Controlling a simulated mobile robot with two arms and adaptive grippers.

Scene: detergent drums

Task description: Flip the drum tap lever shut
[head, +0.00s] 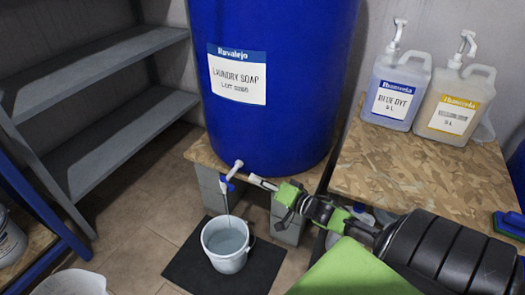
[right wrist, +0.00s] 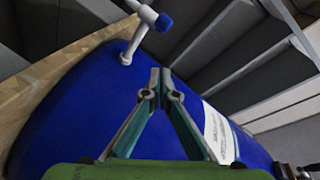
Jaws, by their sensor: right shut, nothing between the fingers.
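The blue drum (head: 275,60), labelled laundry soap, stands on a wooden board. Its white tap (head: 235,170) sticks out low at the front, with a small blue lever (head: 228,184) at its outer end. A thin stream runs from the tap into a white bucket (head: 224,262) holding liquid. My right gripper (head: 254,181) is shut and empty, just right of the tap and apart from it. In the right wrist view the shut fingertips (right wrist: 160,75) lie before the drum (right wrist: 85,100), below the tap (right wrist: 138,38) and its blue lever end (right wrist: 164,22). My left gripper is not in view.
The bucket stands on a dark mat (head: 185,268). A wooden table (head: 400,170) at right holds a blue dye jug (head: 395,88) and a yellow-labelled jug (head: 455,105). Grey shelves (head: 100,60) stand at left. The floor between the shelves and mat is mostly clear.

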